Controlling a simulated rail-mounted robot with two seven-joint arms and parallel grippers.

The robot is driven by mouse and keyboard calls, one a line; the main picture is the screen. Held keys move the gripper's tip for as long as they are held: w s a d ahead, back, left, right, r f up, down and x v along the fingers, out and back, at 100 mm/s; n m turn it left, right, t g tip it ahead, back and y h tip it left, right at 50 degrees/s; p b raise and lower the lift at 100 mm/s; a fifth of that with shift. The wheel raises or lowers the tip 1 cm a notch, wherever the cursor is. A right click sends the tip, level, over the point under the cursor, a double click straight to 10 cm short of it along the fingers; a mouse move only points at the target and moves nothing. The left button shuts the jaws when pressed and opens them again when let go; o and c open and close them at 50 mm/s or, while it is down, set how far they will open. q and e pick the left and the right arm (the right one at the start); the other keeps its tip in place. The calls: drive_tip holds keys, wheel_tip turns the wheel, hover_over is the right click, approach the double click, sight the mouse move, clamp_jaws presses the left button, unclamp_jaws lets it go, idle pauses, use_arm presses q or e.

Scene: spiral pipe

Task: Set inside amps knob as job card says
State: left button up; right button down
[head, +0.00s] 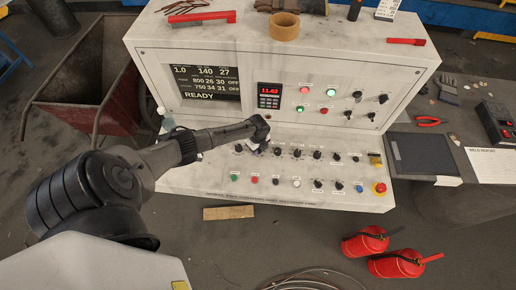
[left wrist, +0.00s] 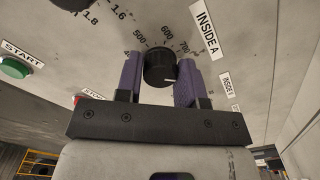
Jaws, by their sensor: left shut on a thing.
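The inside amps knob (left wrist: 160,68) is a round black knob below a scale with 500, 600 and 700 readable. Its label, partly cut off, reads "INSIDE A" (left wrist: 204,30). My left gripper (left wrist: 160,82) is shut on this knob, with one purple finger pad on each side. A pale mark shows on the right part of the knob face; its exact reading is unclear. In the head view my left gripper (head: 257,143) is at the upper knob row of the console (head: 215,178) and hides that knob. My right gripper is not in view. No sheet readable as a job card shows.
The screen (head: 206,84) reads READY with rows including 800 26 30 and 750 34 31. Several other knobs (head: 317,155) and buttons stand close by, with a red emergency button (head: 380,188) at right. A weld report sheet (head: 490,163) lies on the right table.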

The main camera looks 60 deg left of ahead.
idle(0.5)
use_arm(q)
drive_tip(key=o, duration=0.9)
drive_tip(key=shift+r, duration=0.45)
wheel_tip(320, 180, up, 13)
drive_tip(key=shift+f+p, duration=0.1)
drive_tip(key=shift+p, duration=0.2)
